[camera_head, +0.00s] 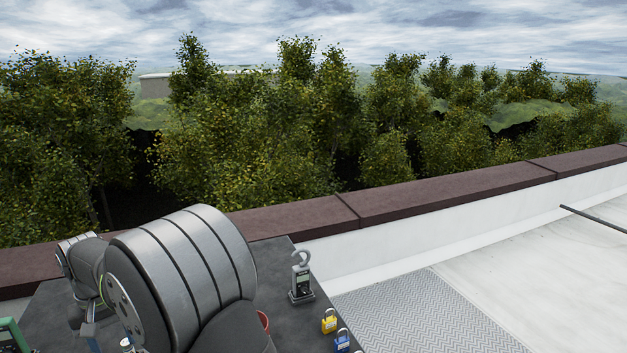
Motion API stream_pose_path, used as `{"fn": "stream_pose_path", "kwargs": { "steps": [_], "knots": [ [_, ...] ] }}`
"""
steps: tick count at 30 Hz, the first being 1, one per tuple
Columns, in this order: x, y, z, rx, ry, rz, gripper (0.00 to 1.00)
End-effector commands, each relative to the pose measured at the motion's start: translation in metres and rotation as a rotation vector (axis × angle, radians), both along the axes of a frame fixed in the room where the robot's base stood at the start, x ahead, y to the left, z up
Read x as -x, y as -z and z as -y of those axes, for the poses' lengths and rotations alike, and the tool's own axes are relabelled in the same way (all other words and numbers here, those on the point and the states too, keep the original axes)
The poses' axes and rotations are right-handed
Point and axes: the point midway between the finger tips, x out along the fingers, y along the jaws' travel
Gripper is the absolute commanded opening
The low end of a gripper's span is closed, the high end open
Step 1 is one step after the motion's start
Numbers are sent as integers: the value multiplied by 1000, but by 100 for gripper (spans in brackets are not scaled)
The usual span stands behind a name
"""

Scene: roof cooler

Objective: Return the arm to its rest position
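My arm's thick grey links fill the lower left of the head camera view, close to the camera and above a dark grey tabletop (272,262). My gripper does not show in this view, so I cannot see its fingers or whether it holds anything. The arm links hide much of the tabletop.
On the tabletop right of my arm stand a grey hooked device (301,283), a yellow padlock (329,322) and a blue padlock (342,343). A red rim (263,319) shows partly behind my arm. A green-edged object (12,335) sits lower left. A brown-capped parapet (400,201) runs behind.

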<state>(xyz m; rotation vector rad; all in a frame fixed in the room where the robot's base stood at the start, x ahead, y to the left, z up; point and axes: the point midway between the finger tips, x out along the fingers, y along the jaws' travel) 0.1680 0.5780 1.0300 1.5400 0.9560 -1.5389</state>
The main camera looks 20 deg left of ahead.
Motion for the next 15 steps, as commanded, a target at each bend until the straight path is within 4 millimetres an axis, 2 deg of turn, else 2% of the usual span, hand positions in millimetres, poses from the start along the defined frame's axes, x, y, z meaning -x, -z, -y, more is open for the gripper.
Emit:
{"fn": "stream_pose_path", "kwargs": {
  "steps": [1, 9, 15],
  "knots": [
    [0, 12, 1, 5, 0, -1, 48],
    [0, 64, 1, 4, 0, -1, 48],
    [0, 90, 0, 2, 0, -1, 48]
  ]
}}
